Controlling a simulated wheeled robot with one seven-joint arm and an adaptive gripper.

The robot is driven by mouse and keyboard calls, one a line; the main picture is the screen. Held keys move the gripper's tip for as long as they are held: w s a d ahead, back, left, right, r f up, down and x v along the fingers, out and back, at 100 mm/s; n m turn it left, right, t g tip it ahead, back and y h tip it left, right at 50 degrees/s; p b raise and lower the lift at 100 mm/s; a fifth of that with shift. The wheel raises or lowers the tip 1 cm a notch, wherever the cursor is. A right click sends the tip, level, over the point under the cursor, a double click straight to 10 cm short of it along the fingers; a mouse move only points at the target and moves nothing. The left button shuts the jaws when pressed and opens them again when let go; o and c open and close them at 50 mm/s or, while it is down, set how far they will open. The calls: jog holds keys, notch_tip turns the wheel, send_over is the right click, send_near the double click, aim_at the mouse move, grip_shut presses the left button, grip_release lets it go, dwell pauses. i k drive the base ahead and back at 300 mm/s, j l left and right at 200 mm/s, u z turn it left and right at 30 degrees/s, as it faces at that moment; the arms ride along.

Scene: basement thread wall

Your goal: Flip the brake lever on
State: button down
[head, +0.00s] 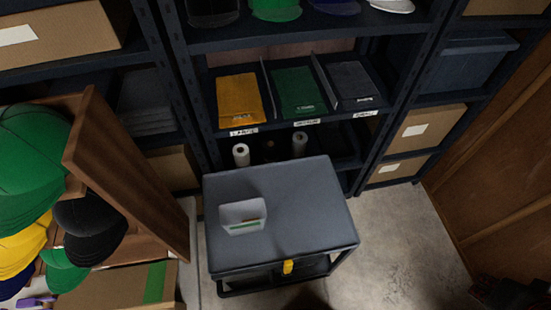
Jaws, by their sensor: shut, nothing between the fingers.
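A grey cart (300,190) stands on the concrete floor in the lower middle of the head view. A small yellow lever (288,267) sits at the cart's near side, just below the edge of its top. It looks like the brake lever; it is too small to tell exactly which way it is set. My gripper does not show in the head view, so its place relative to the lever cannot be seen.
A whitish holder (243,217) sits on the cart top. Dark shelving (207,110) stands behind, with folded cloth and boxes. A wooden case (125,165) with several caps is at the left. Floor (395,240) is clear right of the cart, up to a wooden wall (500,180).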

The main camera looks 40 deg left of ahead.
aim_at(287, 271)
jog(key=l+u, duration=0.1)
jog(key=u, duration=0.35)
jog(key=k+u, duration=0.1)
jog(key=u, duration=0.35)
jog(key=l+u, duration=0.1)
jog(key=u, duration=0.4)
jog(key=k+u, duration=0.1)
jog(key=u, duration=0.35)
jog(key=k+u, duration=0.1)
jog(key=u, duration=0.35)
